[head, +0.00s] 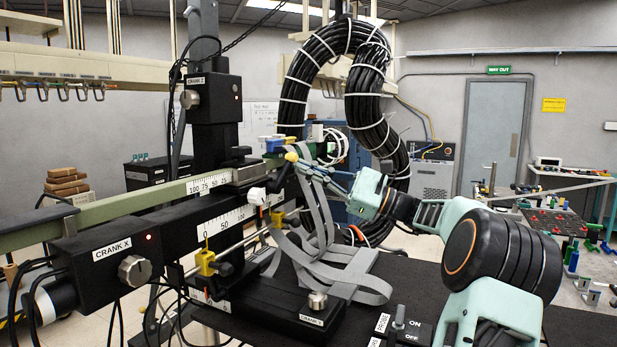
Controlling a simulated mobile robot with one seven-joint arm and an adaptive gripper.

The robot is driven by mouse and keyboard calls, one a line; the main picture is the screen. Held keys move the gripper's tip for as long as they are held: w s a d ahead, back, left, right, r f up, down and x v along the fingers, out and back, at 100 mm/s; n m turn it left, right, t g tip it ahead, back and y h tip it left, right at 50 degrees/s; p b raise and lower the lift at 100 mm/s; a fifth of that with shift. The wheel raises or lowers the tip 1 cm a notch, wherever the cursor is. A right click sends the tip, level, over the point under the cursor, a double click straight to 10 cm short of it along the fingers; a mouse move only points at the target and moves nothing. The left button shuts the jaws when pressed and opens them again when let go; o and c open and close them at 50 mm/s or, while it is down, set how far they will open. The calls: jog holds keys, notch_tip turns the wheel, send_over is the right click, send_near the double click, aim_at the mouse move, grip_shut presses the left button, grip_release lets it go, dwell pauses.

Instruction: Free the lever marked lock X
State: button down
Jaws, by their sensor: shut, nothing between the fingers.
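I cannot read a lock X label in the head view, so I cannot tell for sure which lever it is. A yellow ball-ended handle (291,157) stands out at the carriage in the middle of the rig. A small white-ended part (257,196) shows just below and left of it. My gripper (318,173) reaches in from the right, its slim fingers shut and empty, close to the yellow ball. I cannot tell whether they touch it. Grey ribbon cables and the carriage crowd the area behind and below the fingertips.
The crank X box (110,250) with its knob is at the lower left. The crank Z box (212,98) is on the column, and crank Y (315,322) is in front. A thick black cable loop (375,95) hangs behind my wrist. An ON/OFF switch (399,318) sits at the front.

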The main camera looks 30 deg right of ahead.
jog(key=shift+s+a+r+n+g+y, duration=0.1)
jog(key=shift+s+a+r+n+g, duration=0.3)
jog(key=shift+n, duration=0.95)
jog(key=shift+s+a+r+n+g+y, duration=0.1)
jog(key=shift+a+r+n+g, duration=0.5)
jog(key=shift+n, duration=0.7)
jog(key=shift+s+a+r+n+g+y, duration=0.1)
jog(key=shift+s+a+r+n+g, duration=0.15)
jog(key=shift+n+g, duration=0.8)
jog(key=shift+n+t, duration=0.25)
jog(key=shift+n, duration=0.15)
jog(key=v, duration=1.2)
